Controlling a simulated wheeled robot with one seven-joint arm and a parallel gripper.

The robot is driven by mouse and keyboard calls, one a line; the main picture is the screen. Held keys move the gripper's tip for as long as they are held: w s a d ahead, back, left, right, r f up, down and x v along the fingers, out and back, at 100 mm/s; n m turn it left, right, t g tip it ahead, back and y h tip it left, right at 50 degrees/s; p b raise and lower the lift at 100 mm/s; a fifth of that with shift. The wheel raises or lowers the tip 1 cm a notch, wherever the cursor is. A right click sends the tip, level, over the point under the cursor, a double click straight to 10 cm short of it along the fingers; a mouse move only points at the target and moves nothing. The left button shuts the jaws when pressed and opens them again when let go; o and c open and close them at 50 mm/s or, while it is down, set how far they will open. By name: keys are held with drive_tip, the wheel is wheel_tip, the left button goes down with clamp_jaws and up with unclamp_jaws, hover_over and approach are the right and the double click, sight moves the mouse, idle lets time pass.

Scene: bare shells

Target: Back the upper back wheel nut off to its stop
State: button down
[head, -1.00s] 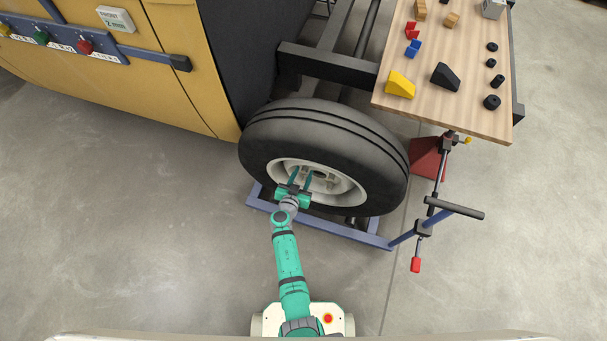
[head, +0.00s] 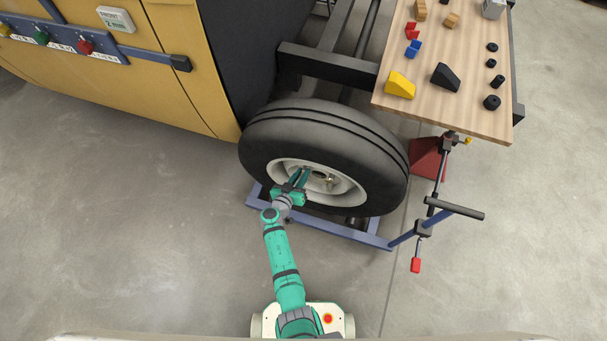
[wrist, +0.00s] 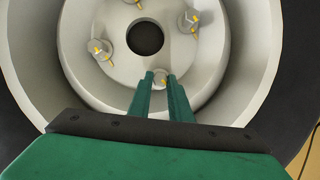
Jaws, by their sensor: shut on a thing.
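The wheel (head: 285,137) is a black tyre with a pale rim, fitted below the vehicle's frame. In the wrist view the pale hub (wrist: 125,75) has a dark round centre hole. Wheel nuts with yellow markers sit around it, among them one at upper right (wrist: 188,21) and one at left (wrist: 101,49). My gripper (head: 304,172) is at the hub, also in the wrist view (wrist: 160,79). Its green fingers are shut on a wheel nut (wrist: 160,76), partly hidden between the tips. I cannot tell for certain from its place which nut this is.
A blue floor frame (head: 345,233) runs under the wheel. A stand with a black bar (head: 455,208) is at right. A wooden table (head: 455,60) with blocks stands upper right. The yellow vehicle body (head: 165,85) is left. The floor in front is clear.

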drive_tip(key=n+h, duration=0.2)
drive_tip(key=n, duration=0.1)
drive_tip(key=shift+w+a, duration=0.15)
drive_tip(key=n, duration=0.1)
drive_tip(key=n+h, duration=0.2)
drive_tip(key=shift+a+f+n, duration=0.25)
drive_tip(key=shift+n, duration=0.05)
drive_tip(key=shift+f+n+t+h, duration=0.1)
drive_tip(key=shift+n+t+h, duration=0.3)
drive_tip(key=shift+n, duration=0.5)
drive_tip(key=shift+d, duration=0.35)
drive_tip(key=c, duration=1.6)
unclamp_jaws()
drive_tip(key=shift+a, duration=0.3)
drive_tip(key=shift+a, duration=0.15)
